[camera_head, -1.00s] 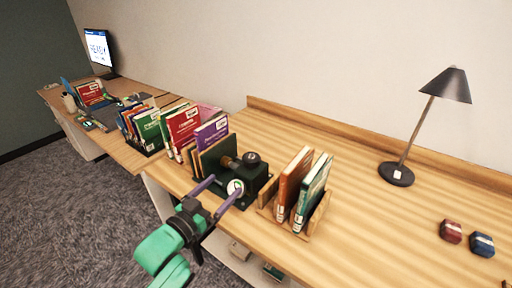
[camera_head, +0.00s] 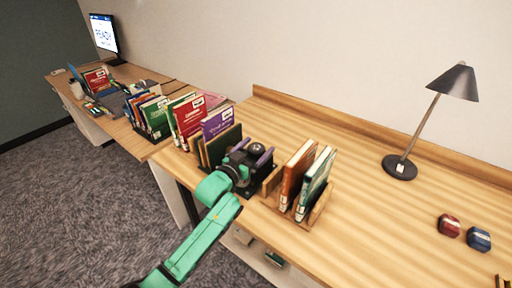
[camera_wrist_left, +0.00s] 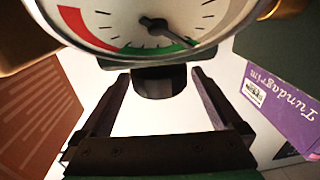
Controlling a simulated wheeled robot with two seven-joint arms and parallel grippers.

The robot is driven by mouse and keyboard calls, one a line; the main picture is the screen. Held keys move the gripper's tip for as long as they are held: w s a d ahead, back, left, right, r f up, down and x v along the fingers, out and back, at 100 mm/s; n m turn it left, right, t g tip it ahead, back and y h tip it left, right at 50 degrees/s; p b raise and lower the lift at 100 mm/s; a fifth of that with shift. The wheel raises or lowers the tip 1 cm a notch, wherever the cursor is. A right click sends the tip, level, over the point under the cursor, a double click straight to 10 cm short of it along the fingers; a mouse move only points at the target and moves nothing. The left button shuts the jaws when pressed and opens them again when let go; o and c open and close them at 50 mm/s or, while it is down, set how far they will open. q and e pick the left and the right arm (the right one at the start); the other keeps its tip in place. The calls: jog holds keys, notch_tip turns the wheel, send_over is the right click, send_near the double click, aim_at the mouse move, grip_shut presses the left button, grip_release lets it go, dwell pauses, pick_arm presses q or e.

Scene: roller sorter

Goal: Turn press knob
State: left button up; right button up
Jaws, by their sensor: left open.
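The dark press (camera_head: 264,178) stands on the wooden desk between two groups of books. Its black round top (camera_head: 257,148) shows beyond my left gripper in the head view. My left gripper (camera_head: 253,152) has purple fingers and is open at the press, its wrist hiding the press front. In the left wrist view, the round white gauge (camera_wrist_left: 150,25) with red and green bands fills the top. A dark, stubby knob-like part (camera_wrist_left: 159,83) shows below it, between the spread fingertips of the left gripper (camera_wrist_left: 159,76). I cannot tell whether the fingers touch it. My right gripper is out of view.
A purple book (camera_head: 218,122) and other books stand close left of the press. A wooden holder with orange (camera_head: 296,170) and teal (camera_head: 315,183) books stands close right. The middle right desk is mostly clear.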

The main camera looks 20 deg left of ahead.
pick_arm(q)
jog(key=c, duration=1.4)
jog(key=shift+o, duration=0.2)
jog(key=shift+f, duration=0.1)
jog(key=shift+m+h, duration=0.3)
jog(key=shift+h, duration=0.1)
jog(key=shift+a+f+m+g+h+b, duration=0.15)
jog(key=shift+m+g+h+b, duration=0.65)
jog(key=shift+h, duration=0.4)
jog(key=m+g+h+b, duration=0.1)
jog(key=m+h+b, duration=0.1)
jog(key=shift+w+g+h, duration=0.1)
jog(key=shift+g+h, duration=0.3)
jog(key=shift+r+m+g+h+b, duration=0.2)
jog(key=shift+m+g+h+b, duration=0.25)
jog(key=shift+m+g+h, duration=0.85)
jog(key=shift+g, duration=0.1)
